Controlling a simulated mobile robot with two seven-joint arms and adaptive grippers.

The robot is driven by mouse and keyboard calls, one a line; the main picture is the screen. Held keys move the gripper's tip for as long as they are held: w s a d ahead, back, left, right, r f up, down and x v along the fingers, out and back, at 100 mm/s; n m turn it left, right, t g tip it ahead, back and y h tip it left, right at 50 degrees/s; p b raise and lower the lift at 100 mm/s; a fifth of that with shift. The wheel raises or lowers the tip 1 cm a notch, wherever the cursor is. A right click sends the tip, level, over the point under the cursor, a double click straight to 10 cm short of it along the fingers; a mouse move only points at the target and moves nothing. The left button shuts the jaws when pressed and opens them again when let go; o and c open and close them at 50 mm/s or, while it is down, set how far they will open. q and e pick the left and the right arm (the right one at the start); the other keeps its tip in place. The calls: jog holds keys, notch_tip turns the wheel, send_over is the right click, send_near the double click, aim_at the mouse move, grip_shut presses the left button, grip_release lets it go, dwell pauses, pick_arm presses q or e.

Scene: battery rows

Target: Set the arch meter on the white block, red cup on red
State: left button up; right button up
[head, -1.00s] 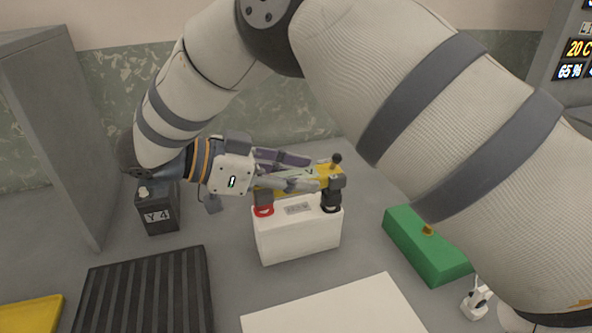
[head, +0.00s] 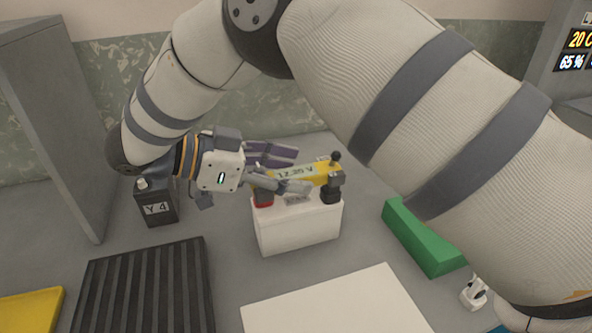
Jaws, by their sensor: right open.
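The arch meter (head: 321,173) is a yellow bar with a display reading about 12.20 V and a dark cup at each end. It spans the top of the white block (head: 298,232). Its right cup (head: 331,192) sits over the block's right end. Its left cup is partly hidden by a finger, with red (head: 263,201) showing under it at the block's left end. The cups appear to rest on the block. My right gripper (head: 303,170) reaches in from the left. Its fingers are apart, one behind the meter and one in front of its left part. My left gripper is not in view.
A dark block marked Y 4 (head: 156,207) stands behind left. A black ribbed mat (head: 143,290), a white board (head: 335,305) and a yellow tray (head: 30,309) lie in front. A green block (head: 425,240) is at right, near my arm. A grey panel (head: 62,130) stands at far left.

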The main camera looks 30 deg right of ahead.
aim_at(263, 167)
jog(key=v, duration=0.6)
